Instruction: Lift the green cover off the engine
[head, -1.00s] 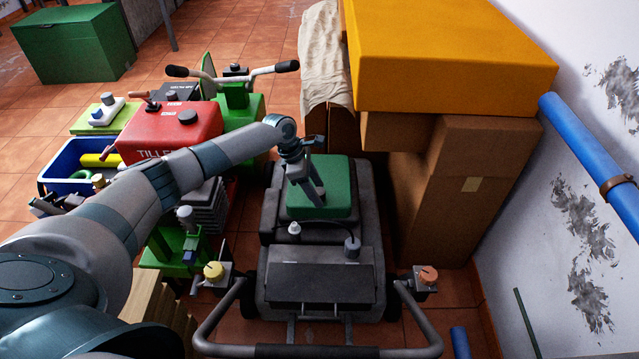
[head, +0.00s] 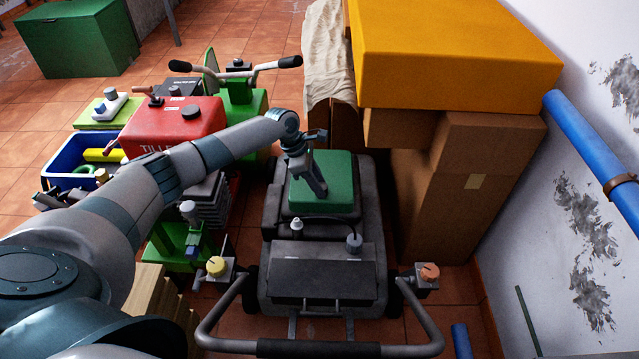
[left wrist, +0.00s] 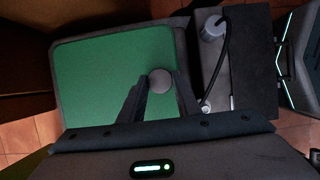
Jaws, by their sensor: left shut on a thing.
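The green cover (head: 340,178) is a square block with rounded corners. It sits on top of the dark grey engine (head: 370,215) of a mower, and I see no clear gap beneath it. My left gripper (head: 321,190) comes down onto the cover's top from the left. In the left wrist view the fingers of my left gripper (left wrist: 158,90) are shut on a round grey knob (left wrist: 159,79) on the green cover (left wrist: 90,85). The fingers hide part of the cover. My right gripper is not in view.
Cardboard boxes (head: 465,185) with a yellow-orange box (head: 455,50) on top stand close on the right. The mower's handlebar (head: 215,325) is in front.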

